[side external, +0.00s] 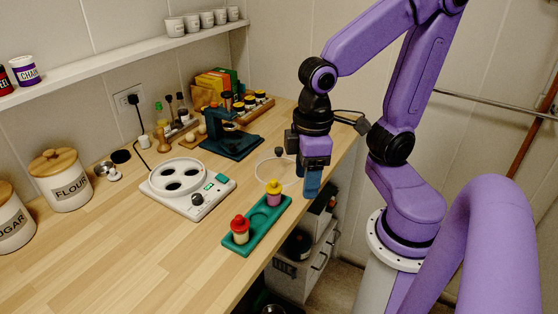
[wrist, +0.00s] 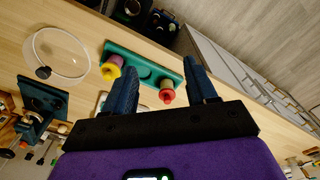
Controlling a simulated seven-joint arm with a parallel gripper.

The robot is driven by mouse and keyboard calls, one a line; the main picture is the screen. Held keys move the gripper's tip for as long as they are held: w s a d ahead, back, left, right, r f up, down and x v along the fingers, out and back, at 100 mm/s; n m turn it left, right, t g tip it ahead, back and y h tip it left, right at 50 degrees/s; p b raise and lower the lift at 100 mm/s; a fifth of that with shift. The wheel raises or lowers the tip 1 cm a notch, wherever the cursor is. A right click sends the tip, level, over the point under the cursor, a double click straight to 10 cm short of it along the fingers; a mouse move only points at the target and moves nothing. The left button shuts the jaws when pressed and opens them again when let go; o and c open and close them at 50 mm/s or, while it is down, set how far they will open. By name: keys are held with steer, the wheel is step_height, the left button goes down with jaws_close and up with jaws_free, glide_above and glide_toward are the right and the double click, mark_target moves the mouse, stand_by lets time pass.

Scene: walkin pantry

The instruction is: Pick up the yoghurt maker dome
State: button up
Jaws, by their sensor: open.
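The yoghurt maker dome (side external: 266,172) is a clear, shallow cover with a dark knob. It rests on the wooden counter near the front edge, between the white base and my gripper. In the wrist view the dome (wrist: 66,49) is at the upper left, outside my fingers. My gripper (side external: 312,188) points down beside the dome, on its right in the side view, and hides part of its edge. In the wrist view my gripper (wrist: 160,72) is open with its two blue fingers apart and nothing held between them. The white yoghurt maker base (side external: 212,200) has several round wells.
A green tray (side external: 262,220) with a red-topped and a yellow-topped piece lies in front of the dome. A dark green press-like stand (side external: 232,143) is behind. Flour (side external: 62,187) and sugar canisters stand at left. Front-left counter is clear; an open shelf is below.

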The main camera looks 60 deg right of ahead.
steer(key=w+d+r+m, duration=0.2)
steer(key=w+m, duration=0.5)
step_height(320, 180, up, 6)
steer(key=m+h, duration=0.2)
steer(key=m, duration=1.8)
glide_above(279, 149)
steer(key=a, duration=0.3)
steer(key=shift+g, duration=0.3)
steer(key=d+f, duration=0.1)
steer(key=f, duration=0.4)
steer(key=d+f, duration=0.1)
steer(key=f, duration=0.5)
steer(key=d+f, duration=0.1)
steer(key=f, duration=0.5)
steer(key=shift+w, duration=0.1)
jaws_close()
